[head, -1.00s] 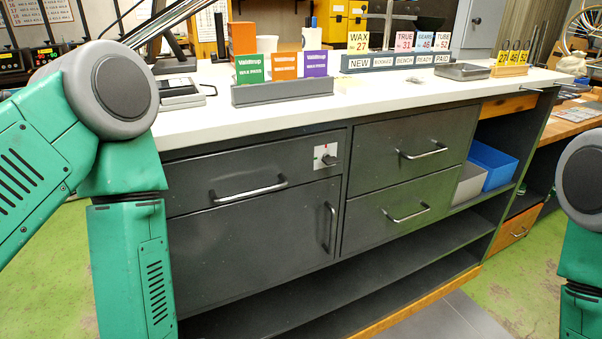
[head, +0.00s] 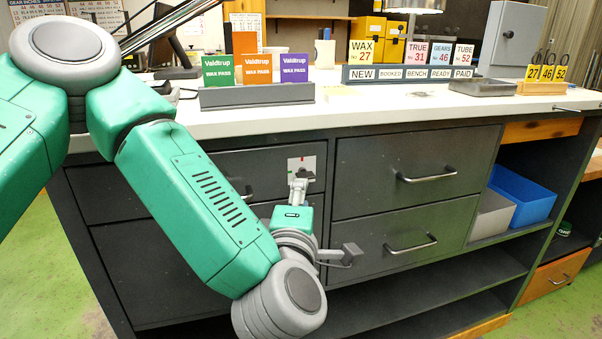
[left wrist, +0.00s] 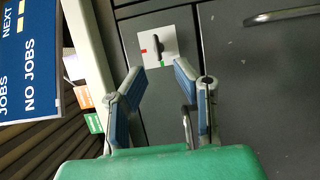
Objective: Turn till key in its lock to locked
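The till lock plate (head: 293,164) is a small white square on the front of the upper left drawer. It carries a red and a green mark. In the left wrist view the lock plate (left wrist: 141,31) shows the dark key (left wrist: 158,46) upright in the picture, its lower end near the green mark; the red mark is to its left. My left gripper (head: 299,183) is just in front of the plate in the head view. In the left wrist view the left gripper (left wrist: 160,72) is open, its blue-padded fingers apart, with nothing between them. My right gripper is out of view.
A drawer handle (head: 427,175) sits right of the lock. The white counter (head: 400,112) above holds a grey box of wax packs (head: 257,95) and a row of signs. Blue (head: 520,195) and grey bins stand on the right shelf. The blue NO JOBS board (left wrist: 35,60) shows in the wrist view.

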